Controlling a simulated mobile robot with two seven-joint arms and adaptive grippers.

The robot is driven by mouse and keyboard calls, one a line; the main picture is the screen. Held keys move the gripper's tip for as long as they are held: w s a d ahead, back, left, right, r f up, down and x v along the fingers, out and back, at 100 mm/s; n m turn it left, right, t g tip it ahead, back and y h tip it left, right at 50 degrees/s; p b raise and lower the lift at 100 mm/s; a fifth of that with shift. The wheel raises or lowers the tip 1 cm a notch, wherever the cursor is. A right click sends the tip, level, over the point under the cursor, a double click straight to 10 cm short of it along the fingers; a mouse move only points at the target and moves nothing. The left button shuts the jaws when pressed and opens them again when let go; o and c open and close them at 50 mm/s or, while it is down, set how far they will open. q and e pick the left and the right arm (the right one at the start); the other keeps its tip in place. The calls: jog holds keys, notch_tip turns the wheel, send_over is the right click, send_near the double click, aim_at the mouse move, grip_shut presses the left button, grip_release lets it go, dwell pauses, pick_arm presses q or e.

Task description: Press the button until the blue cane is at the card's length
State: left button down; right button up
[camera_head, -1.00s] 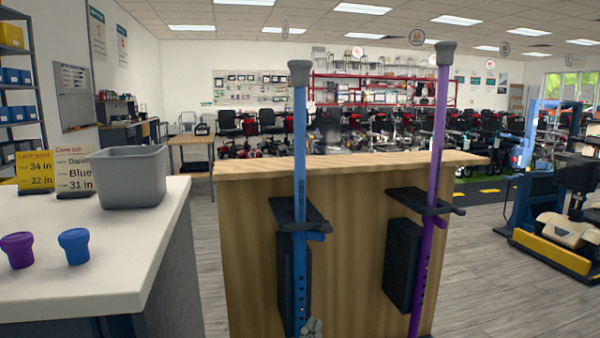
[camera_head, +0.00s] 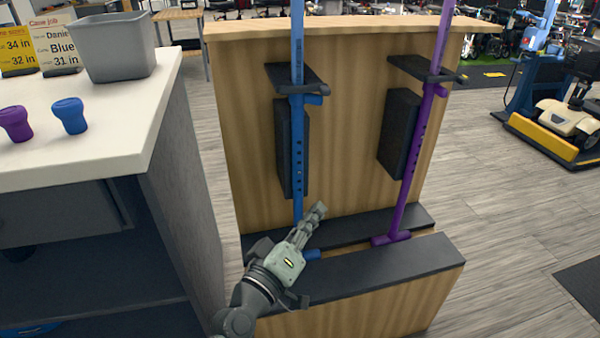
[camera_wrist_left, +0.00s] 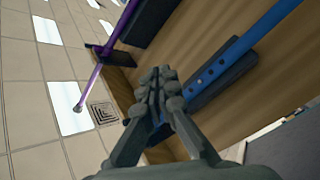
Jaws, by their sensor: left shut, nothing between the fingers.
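The blue cane (camera_head: 298,130) stands upright in the wooden stand, held by a black bracket, with a row of holes down its shaft. It also shows in the left wrist view (camera_wrist_left: 244,42). My left gripper (camera_head: 318,210) is shut and empty, low in front of the blue cane; it hides part of the cane's lower end. Its closed fingers also show in the left wrist view (camera_wrist_left: 158,80). The job card (camera_head: 61,45) on the white counter reads "Blue" and "31 in". The cane's button cannot be made out clearly. My right gripper is not in view.
The purple cane (camera_head: 415,140) stands to the right in the same wooden stand (camera_head: 350,130). A yellow card (camera_head: 16,50), a grey bin (camera_head: 115,48) and blue (camera_head: 70,115) and purple (camera_head: 15,123) handle-like pieces are on the counter. Grey floor is open at right.

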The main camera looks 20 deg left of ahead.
aim_at(300, 173)
pick_arm(q)
jog(key=shift+w, duration=0.1)
jog(key=w+a, duration=0.1)
jog(key=w, duration=0.1)
jog(key=w+a, duration=0.2)
jog(key=w+a+b, duration=0.1)
jog(key=w+a, duration=0.1)
jog(key=w, duration=0.1)
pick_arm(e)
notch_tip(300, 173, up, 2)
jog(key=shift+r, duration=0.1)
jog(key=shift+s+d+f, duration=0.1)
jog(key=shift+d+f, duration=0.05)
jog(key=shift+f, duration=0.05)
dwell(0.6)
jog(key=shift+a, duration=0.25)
pick_arm(q)
jog(key=shift+w+a, duration=0.1)
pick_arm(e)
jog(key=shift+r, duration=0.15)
pick_arm(q)
jog(key=shift+w+a, duration=0.15)
jog(key=shift+w, duration=0.1)
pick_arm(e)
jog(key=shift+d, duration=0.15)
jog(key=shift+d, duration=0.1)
